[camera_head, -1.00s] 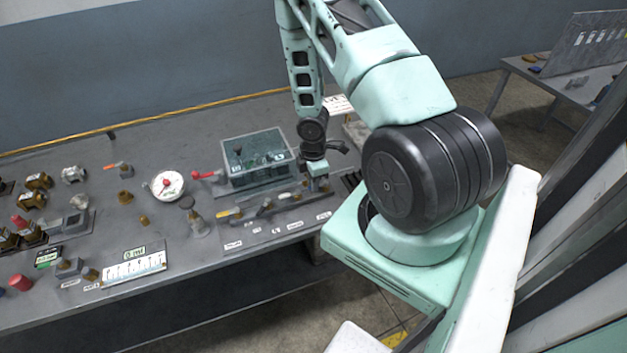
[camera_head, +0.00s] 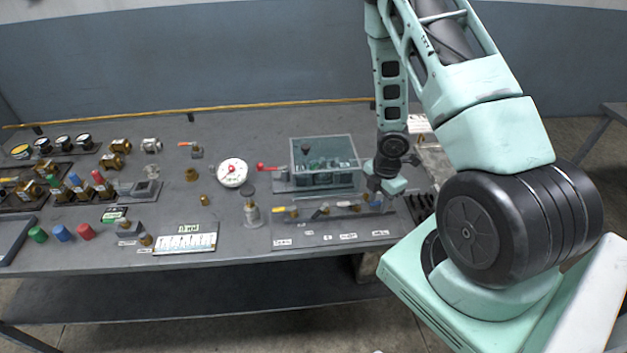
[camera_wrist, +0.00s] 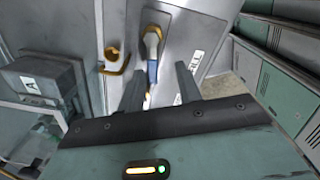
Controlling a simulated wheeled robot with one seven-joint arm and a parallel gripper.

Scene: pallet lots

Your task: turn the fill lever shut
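My gripper (camera_head: 382,198) is down at the right end of this row. In the wrist view its two fingers (camera_wrist: 160,88) are apart, with a lever with a blue section (camera_wrist: 152,70) just beyond and between them. I cannot tell whether they touch it.
A clear-sided box (camera_head: 325,160) with a red lever (camera_head: 266,167) at its left stands behind the row. Several small fittings and coloured caps fill the left of the bench.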

